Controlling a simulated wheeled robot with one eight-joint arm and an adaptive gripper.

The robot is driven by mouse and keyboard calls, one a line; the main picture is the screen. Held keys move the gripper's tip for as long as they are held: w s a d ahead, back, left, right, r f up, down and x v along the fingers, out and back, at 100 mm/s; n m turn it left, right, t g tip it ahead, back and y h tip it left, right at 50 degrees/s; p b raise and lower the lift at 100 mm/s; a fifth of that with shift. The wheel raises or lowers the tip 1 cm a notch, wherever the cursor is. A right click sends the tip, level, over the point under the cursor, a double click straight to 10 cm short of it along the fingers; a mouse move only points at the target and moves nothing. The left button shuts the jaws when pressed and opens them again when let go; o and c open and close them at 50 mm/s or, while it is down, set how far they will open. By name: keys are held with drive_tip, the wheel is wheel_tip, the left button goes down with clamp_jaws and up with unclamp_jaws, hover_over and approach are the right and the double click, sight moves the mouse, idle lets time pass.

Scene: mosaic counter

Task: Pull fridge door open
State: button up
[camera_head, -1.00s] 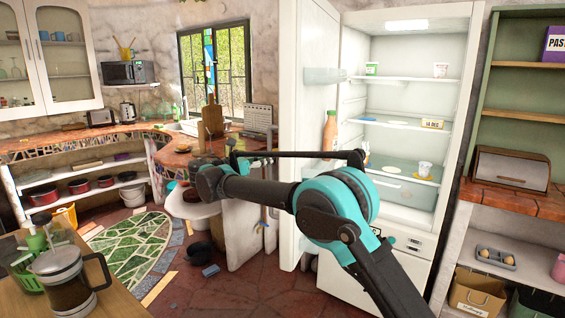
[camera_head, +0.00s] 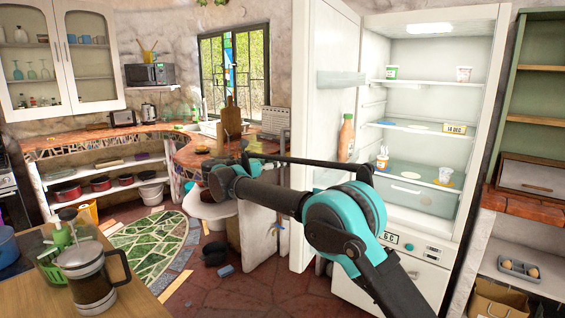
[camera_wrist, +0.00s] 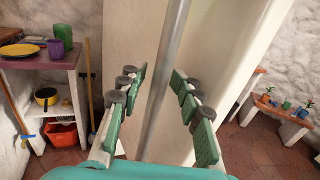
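The white fridge (camera_head: 493,75) stands with its door (camera_head: 325,100) swung wide open to the left, its lit shelves in full view. My arm reaches left across the door in the head view, where my fingers cannot be made out. The door's long metal handle bar (camera_wrist: 170,65) runs between the fingers, with visible gaps on both sides. The white door (camera_wrist: 130,35) fills the middle of the wrist view behind the bar.
A table with a coffee press (camera_head: 92,282) stands at the near left. A white stool (camera_head: 213,207) and a counter end panel (camera_head: 255,235) are near the door's outer side. A bottle (camera_head: 346,138) stands in the door rack.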

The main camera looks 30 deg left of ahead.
drive_tip(key=v, duration=1.1)
drive_tip(key=shift+s+a, duration=0.25)
drive_tip(key=shift+s, duration=0.1)
drive_tip(key=shift+s, duration=0.15)
